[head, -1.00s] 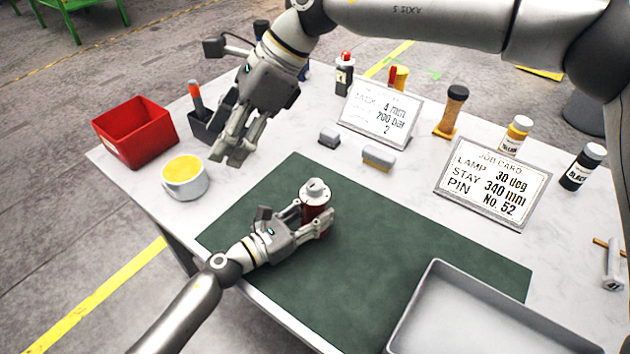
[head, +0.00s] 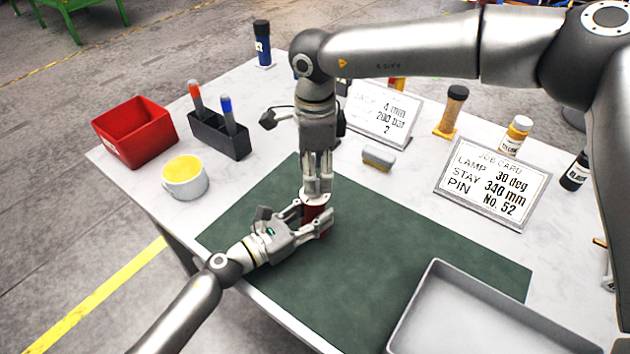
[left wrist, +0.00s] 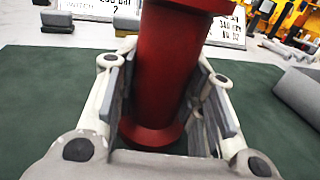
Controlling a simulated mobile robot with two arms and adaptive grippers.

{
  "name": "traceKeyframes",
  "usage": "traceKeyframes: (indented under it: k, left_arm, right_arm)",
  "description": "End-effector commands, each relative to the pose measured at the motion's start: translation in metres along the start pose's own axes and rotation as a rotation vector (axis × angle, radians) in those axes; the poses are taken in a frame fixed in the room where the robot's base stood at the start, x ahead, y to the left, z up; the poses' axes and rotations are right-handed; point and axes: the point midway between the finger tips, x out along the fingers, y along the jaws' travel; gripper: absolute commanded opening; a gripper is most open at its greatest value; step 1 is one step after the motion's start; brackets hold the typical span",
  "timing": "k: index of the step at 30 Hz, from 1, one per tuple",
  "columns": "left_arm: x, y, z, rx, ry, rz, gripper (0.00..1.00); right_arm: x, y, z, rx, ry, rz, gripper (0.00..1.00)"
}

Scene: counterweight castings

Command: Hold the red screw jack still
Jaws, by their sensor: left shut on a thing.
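The red screw jack (head: 315,213) stands upright on the green mat (head: 395,258). My left gripper (head: 316,218) is shut on its body from the near left side. In the left wrist view the jack's red body (left wrist: 168,70) stands between the two fingers (left wrist: 162,105), its flared foot on the mat. My right gripper (head: 317,192) points straight down at the top of the jack, its fingers at the pale head, which they mostly hide. I cannot tell whether the right fingers close on it.
A grey tray (head: 425,290) sits at the front right. Two cards (head: 492,190) and several bottles stand behind the mat.

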Motion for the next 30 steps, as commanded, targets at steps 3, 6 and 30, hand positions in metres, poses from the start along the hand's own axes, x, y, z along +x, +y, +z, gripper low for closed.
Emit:
traceKeyframes:
  k: [3, 6, 30]
  left_arm:
    - [0.0, 0.0, 0.0, 0.0, 0.001, 0.0, 0.0]
    - [0.0, 0.0, 0.0, 0.0, 0.001, 0.001, 0.0]
    - [0.0, 0.0, 0.0, 0.0, 0.001, 0.001, 0.0]
  right_arm:
    - [0.019, 0.001, 0.0, -0.001, 0.0, 0.001, 0.51]
    - [0.029, 0.0, 0.0, 0.0, 0.0, 0.001, 0.51]
    - [0.035, 0.0, 0.0, 0.0, -0.001, -0.001, 0.05]
